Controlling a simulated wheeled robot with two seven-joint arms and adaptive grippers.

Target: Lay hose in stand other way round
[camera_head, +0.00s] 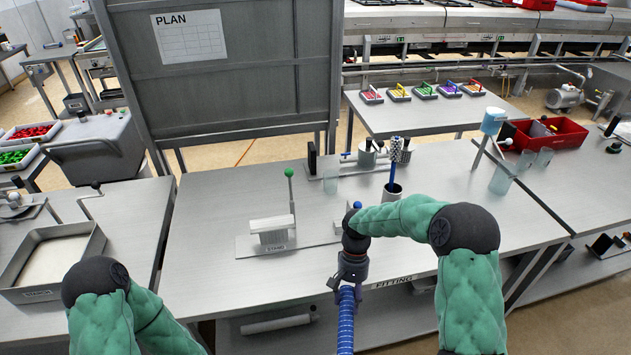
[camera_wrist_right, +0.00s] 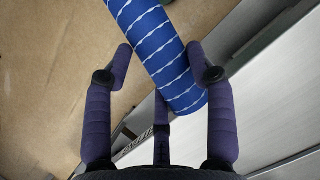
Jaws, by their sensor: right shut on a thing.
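The hose (camera_head: 346,322) is blue with white spiral stripes. It hangs down past the table's front edge from my right gripper (camera_head: 347,288). In the right wrist view the hose (camera_wrist_right: 160,50) lies between the purple fingers of my right gripper (camera_wrist_right: 165,75), with one end near the palm; the gripper is shut on it. The stand (camera_head: 273,232) is on the table, left of my right gripper. It has a white block on a grey base, a "STAND" label and an upright rod with a green ball. My left arm shows at the lower left; its gripper is out of view.
A tray (camera_head: 48,262) with a crank stands at left. A cup with a blue-handled brush (camera_head: 393,185) stands behind my right arm. A "FITTING" label (camera_head: 394,282) marks the table's front edge. The table between the stand and the front edge is clear.

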